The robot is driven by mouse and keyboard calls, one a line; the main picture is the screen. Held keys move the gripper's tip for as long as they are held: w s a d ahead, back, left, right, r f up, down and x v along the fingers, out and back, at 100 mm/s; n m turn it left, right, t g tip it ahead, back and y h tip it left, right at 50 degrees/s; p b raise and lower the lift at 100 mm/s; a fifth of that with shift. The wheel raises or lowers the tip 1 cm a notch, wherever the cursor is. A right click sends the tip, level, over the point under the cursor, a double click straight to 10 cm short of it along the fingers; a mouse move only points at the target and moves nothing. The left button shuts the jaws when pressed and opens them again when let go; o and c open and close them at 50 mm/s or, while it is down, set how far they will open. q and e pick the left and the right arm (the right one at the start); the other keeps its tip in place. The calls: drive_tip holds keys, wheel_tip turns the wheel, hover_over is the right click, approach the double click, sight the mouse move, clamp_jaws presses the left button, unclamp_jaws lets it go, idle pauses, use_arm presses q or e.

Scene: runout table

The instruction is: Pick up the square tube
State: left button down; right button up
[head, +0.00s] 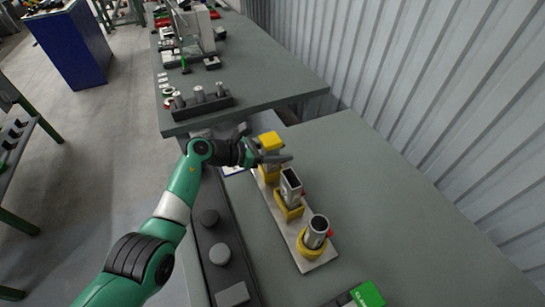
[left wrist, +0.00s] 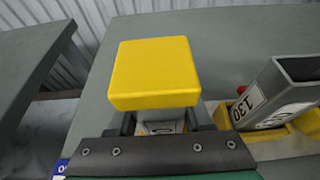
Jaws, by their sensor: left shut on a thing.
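My left gripper (head: 271,158) is shut on a yellow-capped piece (head: 270,140) at the far end of a light base plate (head: 313,265). In the left wrist view, the square yellow cap (left wrist: 153,72) sits above the jaws, with part of a printed label below it; the rest is hidden. An open-topped grey square tube (head: 290,184) with a "130" label stands in the middle yellow holder (head: 288,210), beside and apart from the gripper. It also shows tilted in the left wrist view (left wrist: 275,95). My right gripper is not in view.
A round grey tube (head: 316,232) stands in a yellow holder at the plate's near end. A green box (head: 367,294) lies at the bottom edge. A dark block with grey cylinders (head: 202,103) is on the far table. The table right of the plate is clear.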

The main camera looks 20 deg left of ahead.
use_arm(q)
wheel_tip(320, 180, up, 10)
drive_tip(key=p, duration=0.4)
